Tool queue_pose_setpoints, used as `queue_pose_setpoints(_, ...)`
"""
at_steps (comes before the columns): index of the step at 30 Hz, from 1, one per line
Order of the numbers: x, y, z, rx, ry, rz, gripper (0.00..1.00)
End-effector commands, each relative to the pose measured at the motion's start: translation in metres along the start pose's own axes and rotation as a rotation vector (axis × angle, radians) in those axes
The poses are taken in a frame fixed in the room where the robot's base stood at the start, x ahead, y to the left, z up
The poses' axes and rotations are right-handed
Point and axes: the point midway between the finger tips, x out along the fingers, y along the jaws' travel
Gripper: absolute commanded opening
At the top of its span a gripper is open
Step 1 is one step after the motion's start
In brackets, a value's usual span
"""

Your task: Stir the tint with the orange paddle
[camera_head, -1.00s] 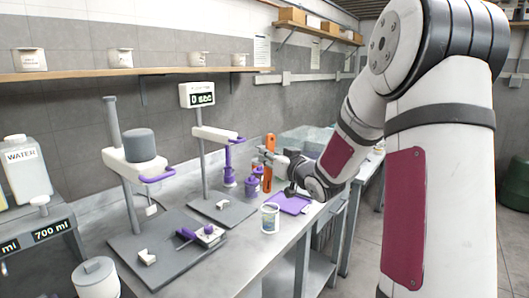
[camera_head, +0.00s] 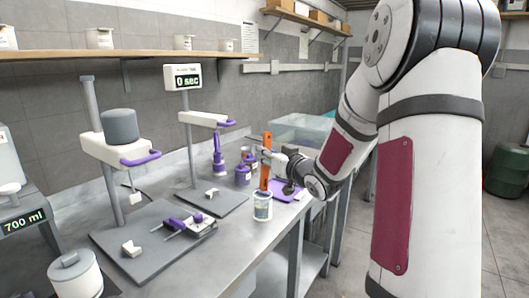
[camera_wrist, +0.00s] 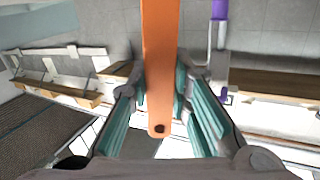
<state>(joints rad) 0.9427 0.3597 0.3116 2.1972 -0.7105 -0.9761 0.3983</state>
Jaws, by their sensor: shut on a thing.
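My gripper (camera_head: 266,157) is shut on the orange paddle (camera_head: 265,176) and holds it upright over the bench. In the wrist view the paddle (camera_wrist: 161,45) runs between the teal finger pads, with its holed end towards the camera. A small clear cup with a label (camera_head: 262,207) stands on the bench directly below the paddle in the head view. The paddle's lower end meets the cup's rim there. I cannot tell whether it is inside the cup or just behind or above it. The tint inside cannot be made out.
A purple mat (camera_head: 281,187) lies right of the cup. Purple-handled tools (camera_head: 218,160) and purple jars (camera_head: 243,175) stand behind. Left are two stands, one with a timer (camera_head: 182,77), and a grey base plate (camera_head: 120,248). A white lidded jar (camera_head: 75,275) is front left.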

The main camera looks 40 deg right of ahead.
Motion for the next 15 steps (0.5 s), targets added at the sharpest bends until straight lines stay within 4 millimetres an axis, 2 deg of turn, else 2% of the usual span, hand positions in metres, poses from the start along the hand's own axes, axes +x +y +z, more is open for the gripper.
queue_pose_setpoints(15, 0.001, 0.0, 0.04, 0.0, -0.001, 0.0, 0.0)
